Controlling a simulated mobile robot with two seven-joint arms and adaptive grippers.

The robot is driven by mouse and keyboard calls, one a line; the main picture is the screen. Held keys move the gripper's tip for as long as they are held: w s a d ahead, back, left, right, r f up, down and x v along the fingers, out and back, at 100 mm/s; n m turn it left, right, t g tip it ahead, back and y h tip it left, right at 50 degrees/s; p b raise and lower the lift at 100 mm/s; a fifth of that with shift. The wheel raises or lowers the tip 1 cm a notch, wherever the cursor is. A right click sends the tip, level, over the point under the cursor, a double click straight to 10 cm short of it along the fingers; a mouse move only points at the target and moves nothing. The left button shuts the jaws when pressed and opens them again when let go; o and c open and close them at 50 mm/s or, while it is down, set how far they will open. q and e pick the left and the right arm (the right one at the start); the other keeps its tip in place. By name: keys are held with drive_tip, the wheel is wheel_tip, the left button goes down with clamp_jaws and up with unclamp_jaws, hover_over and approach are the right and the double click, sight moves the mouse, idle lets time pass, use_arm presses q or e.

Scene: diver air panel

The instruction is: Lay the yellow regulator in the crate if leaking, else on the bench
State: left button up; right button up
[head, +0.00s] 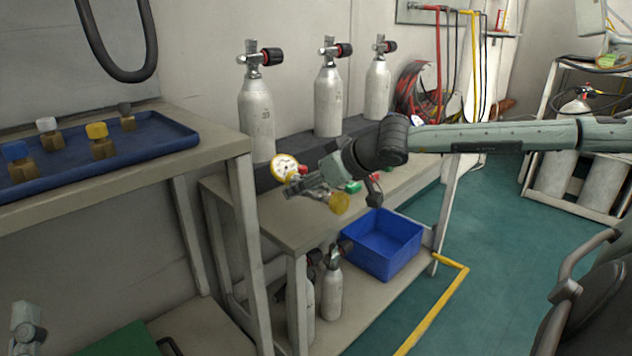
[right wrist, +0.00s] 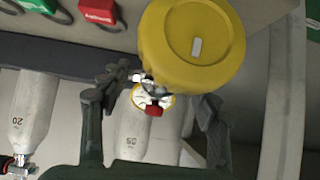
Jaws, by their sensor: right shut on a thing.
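The yellow regulator (head: 340,203) is in my right gripper (head: 312,186), which is shut on it above the front of the bench (head: 290,220). In the right wrist view its round yellow cap (right wrist: 195,45) fills the top middle, beyond the fingers of my right gripper (right wrist: 155,120). A white-faced gauge with a yellow rim (head: 285,166) shows just behind the gripper; I cannot read its needle. The blue crate (head: 381,264) stands on the lower shelf, to the right of and below the gripper, and looks empty.
Several silver cylinders (head: 328,100) stand along the back of the bench. Red (right wrist: 97,10) and green (right wrist: 35,5) parts lie near the gripper. A blue tray (head: 150,145) with several capped brass fittings is on the left table. A yellow rail (head: 435,308) edges the lower right.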

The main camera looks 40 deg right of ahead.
sight(292, 181)
drive_tip(key=shift+w+a+r+p, duration=0.1)
drive_tip(key=shift+w+a+p, duration=0.35)
drive_tip(key=shift+w, duration=0.1)
drive_tip(key=shift+w+a, duration=0.35)
drive_tip(key=shift+a, duration=0.05)
drive_tip(key=shift+w+a+f+p, duration=0.2)
drive_tip(key=shift+w+a+p, duration=0.1)
drive_tip(key=shift+p, duration=0.2)
drive_tip(key=shift+w+a+f, duration=0.1)
drive_tip(key=shift+w+a, duration=0.25)
drive_tip(key=shift+w, duration=0.1)
use_arm(q)
wheel_tip(292, 181, down, 10)
drive_tip(key=w+a+g+y, duration=0.1)
drive_tip(key=w+g+y, duration=0.1)
drive_tip(key=g, duration=0.3)
drive_tip(key=shift+w+a+g+y, duration=0.3)
drive_tip(key=shift+w+a+g, duration=0.05)
drive_tip(key=shift+g, duration=0.05)
drive_tip(key=shift+f, duration=0.15)
use_arm(e)
drive_tip(key=shift+w+a, duration=0.1)
drive_tip(key=shift+a, duration=0.15)
use_arm(q)
drive_tip(key=shift+f, duration=0.4)
use_arm(e)
drive_tip(key=shift+f, duration=0.35)
